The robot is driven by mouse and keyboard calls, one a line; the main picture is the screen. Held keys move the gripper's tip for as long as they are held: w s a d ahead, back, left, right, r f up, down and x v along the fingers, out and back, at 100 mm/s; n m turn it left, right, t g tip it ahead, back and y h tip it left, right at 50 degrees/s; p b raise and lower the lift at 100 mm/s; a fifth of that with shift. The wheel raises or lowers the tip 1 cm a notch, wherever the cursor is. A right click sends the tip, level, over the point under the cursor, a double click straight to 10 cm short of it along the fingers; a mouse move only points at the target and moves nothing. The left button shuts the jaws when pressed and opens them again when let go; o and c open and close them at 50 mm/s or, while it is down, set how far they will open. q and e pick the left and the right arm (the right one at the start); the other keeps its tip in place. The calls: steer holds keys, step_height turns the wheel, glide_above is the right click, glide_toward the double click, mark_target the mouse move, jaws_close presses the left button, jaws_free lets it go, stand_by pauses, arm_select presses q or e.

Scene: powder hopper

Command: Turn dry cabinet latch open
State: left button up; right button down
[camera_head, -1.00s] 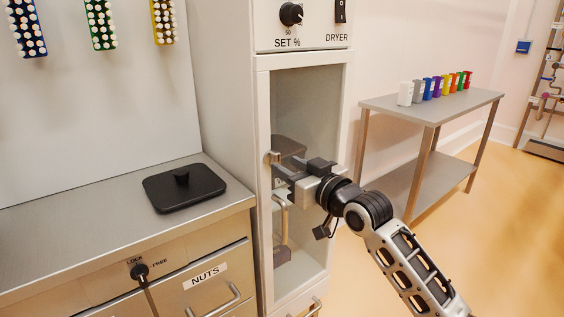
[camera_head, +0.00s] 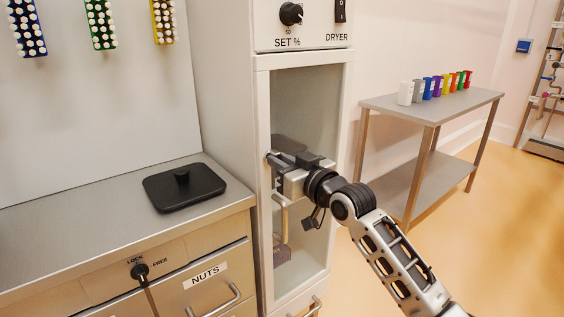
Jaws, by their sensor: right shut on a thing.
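The dry cabinet (camera_head: 303,61) stands at the centre with its glass door closed. Its latch (camera_head: 267,155) is on the left edge of the door frame, mostly hidden by my right gripper. My right gripper (camera_head: 273,162) reaches in from the right and is shut on the latch. The door handle (camera_head: 280,222) hangs just below the gripper. Dark items behind the glass are partly hidden. My left gripper is not in view.
A steel counter (camera_head: 90,215) with a black lid (camera_head: 184,187) is at the left, above a drawer marked NUTS (camera_head: 204,277). A steel table (camera_head: 430,107) with several coloured containers stands at the right. Open floor lies at the lower right.

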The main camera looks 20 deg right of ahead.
arm_select(q)
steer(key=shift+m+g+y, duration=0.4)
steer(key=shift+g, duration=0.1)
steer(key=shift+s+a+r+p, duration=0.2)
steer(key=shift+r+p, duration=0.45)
steer(key=shift+p, duration=1)
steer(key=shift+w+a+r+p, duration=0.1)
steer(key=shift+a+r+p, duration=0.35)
steer(key=shift+p, duration=1.2)
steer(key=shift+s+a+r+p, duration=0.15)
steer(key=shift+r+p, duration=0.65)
steer(key=shift+p, duration=0.85)
arm_select(e)
steer(key=shift+d+f+m, duration=0.1)
steer(key=shift+m, duration=4.35)
steer(key=shift+d+f+m, duration=0.1)
steer(key=shift+m, duration=4.35)
steer(key=c, duration=1.4)
jaws_free()
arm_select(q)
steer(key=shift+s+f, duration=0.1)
